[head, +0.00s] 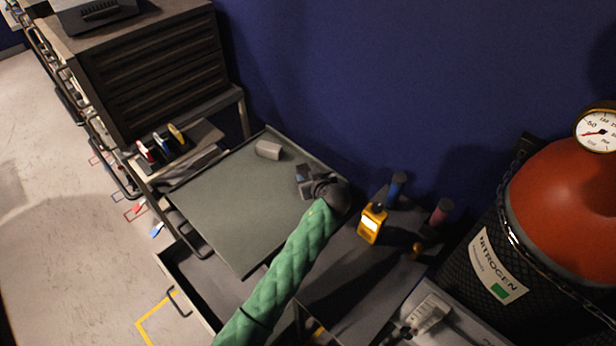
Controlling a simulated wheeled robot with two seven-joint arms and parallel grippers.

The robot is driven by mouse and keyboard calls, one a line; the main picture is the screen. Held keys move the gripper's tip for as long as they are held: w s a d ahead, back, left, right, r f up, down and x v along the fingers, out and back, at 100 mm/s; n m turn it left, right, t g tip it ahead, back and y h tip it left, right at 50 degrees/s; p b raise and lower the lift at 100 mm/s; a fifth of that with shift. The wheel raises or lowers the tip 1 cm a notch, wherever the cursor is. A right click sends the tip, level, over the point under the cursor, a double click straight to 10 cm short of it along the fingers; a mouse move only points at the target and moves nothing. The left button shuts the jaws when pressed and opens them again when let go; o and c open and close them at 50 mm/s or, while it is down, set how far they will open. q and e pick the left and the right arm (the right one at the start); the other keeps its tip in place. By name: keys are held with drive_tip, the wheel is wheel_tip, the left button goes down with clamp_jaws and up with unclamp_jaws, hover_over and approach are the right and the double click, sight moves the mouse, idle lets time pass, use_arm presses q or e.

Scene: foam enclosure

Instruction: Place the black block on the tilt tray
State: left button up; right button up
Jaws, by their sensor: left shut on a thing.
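The tilt tray (215,205) is a wide grey-green plate with a raised rim, left of centre. My left gripper (303,181) is at the end of the green-sleeved arm, over the tray's right edge. It is shut on a small dark thing, which I take for the black block; the fingers and wrist hide most of it. I cannot tell whether the block touches the tray. My right gripper is not in view.
A light grey block (268,150) lies at the tray's far edge. A yellow meter (372,224) and blue (397,186) and red (441,212) cylinders stand on the dark shelf to the right. A nitrogen cylinder (560,210) stands at far right. The tray's middle is clear.

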use_arm(q)
drive_tip(key=o, duration=0.6)
drive_tip(key=shift+w+f, duration=0.1)
drive_tip(key=shift+f, duration=0.05)
drive_tip(key=o, duration=0.3)
drive_tip(key=shift+a, duration=0.1)
drive_tip(key=shift+o, duration=0.6)
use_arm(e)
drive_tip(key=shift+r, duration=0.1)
use_arm(q)
drive_tip(key=shift+r, duration=0.25)
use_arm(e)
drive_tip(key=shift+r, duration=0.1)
use_arm(q)
drive_tip(key=p+v, duration=0.2)
drive_tip(key=v, duration=0.4)
drive_tip(key=p+v, duration=0.1)
drive_tip(key=v, duration=0.4)
drive_tip(key=shift+s+d+r+p, duration=0.2)
drive_tip(key=shift+s+p, duration=0.15)
drive_tip(key=shift+s, duration=0.2)
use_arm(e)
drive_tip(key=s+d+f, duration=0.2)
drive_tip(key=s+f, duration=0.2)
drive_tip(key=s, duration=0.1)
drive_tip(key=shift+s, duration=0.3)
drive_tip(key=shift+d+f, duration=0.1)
